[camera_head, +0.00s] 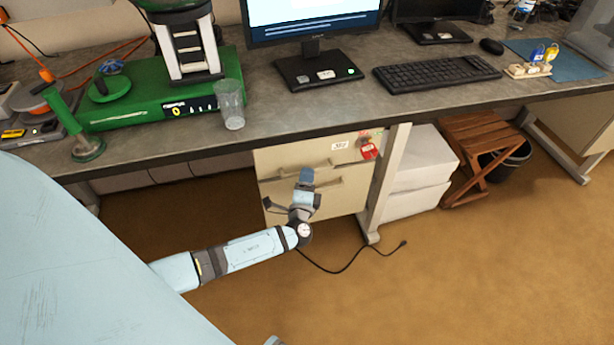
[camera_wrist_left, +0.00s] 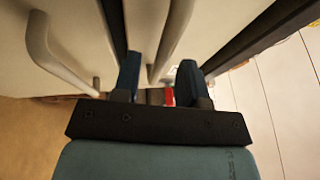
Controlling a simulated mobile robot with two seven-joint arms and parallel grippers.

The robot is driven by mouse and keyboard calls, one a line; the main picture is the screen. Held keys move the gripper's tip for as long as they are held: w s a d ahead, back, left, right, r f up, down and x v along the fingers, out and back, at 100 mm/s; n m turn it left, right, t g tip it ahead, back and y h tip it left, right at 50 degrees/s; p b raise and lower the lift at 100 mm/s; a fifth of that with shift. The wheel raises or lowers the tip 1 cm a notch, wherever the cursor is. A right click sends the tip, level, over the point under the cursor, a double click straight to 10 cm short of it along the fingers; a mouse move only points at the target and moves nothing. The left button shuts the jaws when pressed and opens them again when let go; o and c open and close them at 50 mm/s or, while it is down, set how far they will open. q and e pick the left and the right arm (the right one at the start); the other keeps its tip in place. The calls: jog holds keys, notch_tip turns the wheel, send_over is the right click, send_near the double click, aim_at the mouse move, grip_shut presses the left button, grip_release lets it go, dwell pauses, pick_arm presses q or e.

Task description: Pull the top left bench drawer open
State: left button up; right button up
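The cream drawer unit (camera_head: 350,196) stands under the bench. Its top drawer (camera_head: 290,155) looks closed, with a label at its right. The top drawer's handle (camera_head: 324,164) is partly hidden behind my left gripper (camera_head: 306,176). The lower drawer's handle (camera_head: 328,184) is just below. In the left wrist view, my left gripper (camera_wrist_left: 158,78) is open, and a pale bar handle (camera_wrist_left: 174,35) runs between its fingers with gaps visible. Another handle (camera_wrist_left: 42,48) is at the left of that view, outside the fingers. My right gripper is not in view.
The bench top (camera_head: 300,115) overhangs the drawers. A clear cup (camera_head: 231,104) stands near its front edge. A red tag (camera_head: 369,151) hangs at the unit's upper right. A bench leg (camera_head: 385,185) is to the right, and a black cable (camera_head: 345,268) lies on the floor.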

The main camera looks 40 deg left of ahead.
pick_arm(q)
jog(key=shift+w+a, duration=0.1)
jog(key=shift+w, duration=0.15)
grip_shut()
